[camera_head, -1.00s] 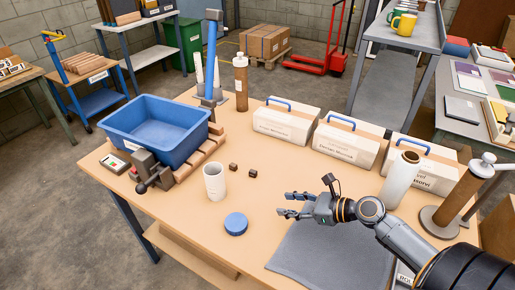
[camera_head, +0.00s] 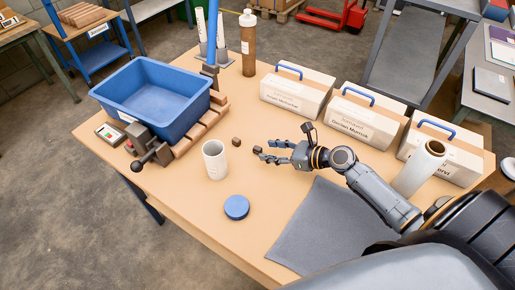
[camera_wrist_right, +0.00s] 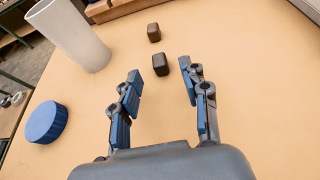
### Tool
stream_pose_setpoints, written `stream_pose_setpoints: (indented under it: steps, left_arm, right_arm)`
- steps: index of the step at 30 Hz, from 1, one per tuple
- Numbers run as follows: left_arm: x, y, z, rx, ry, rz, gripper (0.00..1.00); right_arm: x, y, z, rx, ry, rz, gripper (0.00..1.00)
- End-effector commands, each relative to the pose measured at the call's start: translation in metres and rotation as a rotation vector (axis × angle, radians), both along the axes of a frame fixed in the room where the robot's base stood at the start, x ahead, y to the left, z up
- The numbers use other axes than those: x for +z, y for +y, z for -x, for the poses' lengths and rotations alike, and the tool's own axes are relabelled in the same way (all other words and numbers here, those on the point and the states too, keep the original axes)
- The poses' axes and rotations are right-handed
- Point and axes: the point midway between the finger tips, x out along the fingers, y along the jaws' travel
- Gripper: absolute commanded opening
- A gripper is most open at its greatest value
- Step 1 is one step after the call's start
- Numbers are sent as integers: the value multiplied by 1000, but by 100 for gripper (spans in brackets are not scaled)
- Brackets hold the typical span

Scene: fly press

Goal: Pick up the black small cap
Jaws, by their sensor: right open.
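Two small dark caps stand on the tan tabletop (camera_head: 180,205). The black small cap (camera_wrist_right: 160,64) is just ahead of my right gripper's fingertips in the wrist view, near the gap between them. The second, browner cap (camera_wrist_right: 153,32) is a little farther out; it also shows in the head view (camera_head: 236,142). My right gripper (camera_head: 265,151) is open and empty, low over the table; its spread fingers also show in the wrist view (camera_wrist_right: 160,82). In the head view the black cap is at the fingertips, partly hard to make out. My left gripper is not in view.
A white cup (camera_head: 215,160) and a blue round lid (camera_head: 236,207) stand left of the gripper. A blue bin (camera_head: 110,100) is at the back left. White toolboxes (camera_head: 295,92) line the back right. A grey mat (camera_head: 325,235) lies in front.

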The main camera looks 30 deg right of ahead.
Motion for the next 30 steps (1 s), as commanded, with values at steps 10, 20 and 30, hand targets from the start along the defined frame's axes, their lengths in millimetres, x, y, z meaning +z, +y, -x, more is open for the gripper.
stream_pose_setpoints:
  steps: [10, 20, 30]
  left_arm:
    - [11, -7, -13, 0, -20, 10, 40]
    - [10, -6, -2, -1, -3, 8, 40]
    - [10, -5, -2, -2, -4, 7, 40]
  right_arm:
    - [-11, 24, -35, -1, 0, -2, 45]
    - [-16, 29, -42, -1, -1, 1, 45]
    - [-16, 28, -42, -1, 0, 2, 5]
